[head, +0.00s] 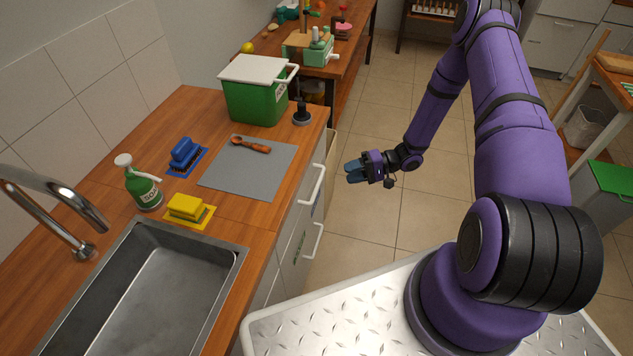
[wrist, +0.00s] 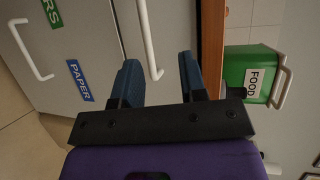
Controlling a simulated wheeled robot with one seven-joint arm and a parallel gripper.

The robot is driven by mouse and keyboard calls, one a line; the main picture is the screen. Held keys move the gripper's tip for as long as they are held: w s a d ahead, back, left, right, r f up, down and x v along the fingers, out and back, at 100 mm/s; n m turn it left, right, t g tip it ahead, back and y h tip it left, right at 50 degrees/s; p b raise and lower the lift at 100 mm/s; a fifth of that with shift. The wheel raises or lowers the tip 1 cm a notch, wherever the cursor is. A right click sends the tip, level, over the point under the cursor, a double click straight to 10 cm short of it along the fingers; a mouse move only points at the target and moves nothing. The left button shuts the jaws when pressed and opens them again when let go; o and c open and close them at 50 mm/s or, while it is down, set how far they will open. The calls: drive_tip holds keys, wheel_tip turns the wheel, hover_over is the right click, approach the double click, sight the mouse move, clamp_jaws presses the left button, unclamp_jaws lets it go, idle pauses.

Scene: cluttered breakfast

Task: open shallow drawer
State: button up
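The cabinet front under the counter carries an upper white bar handle (head: 313,183) and a lower one (head: 313,241). The upper drawer front (wrist: 175,25) is the narrower one beside the counter edge, and it looks closed. Its handle (wrist: 148,40) shows beyond the space between my fingers in the wrist view. My gripper (head: 351,171) is open and empty, with two blue fingers apart (wrist: 158,68). It is in the air to the right of the upper handle in the head view, not touching it.
The lower front has PAPER (wrist: 80,80) and green labels, with its own handle (wrist: 30,48). A green FOOD bin (head: 252,100) stands on the counter, beside a grey mat (head: 235,180). A sink (head: 150,290) is nearer. Clear tiled floor (head: 375,215) lies below my gripper.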

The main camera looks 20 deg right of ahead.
sight(318, 185)
drive_tip(key=shift+m+t, duration=0.3)
drive_tip(key=shift+t, duration=0.2)
drive_tip(key=f+x, duration=0.1)
drive_tip(key=x, duration=0.6)
drive_tip(key=f+x, duration=0.1)
drive_tip(key=x, duration=0.3)
drive_tip(key=shift+f, duration=0.35)
clamp_jaws()
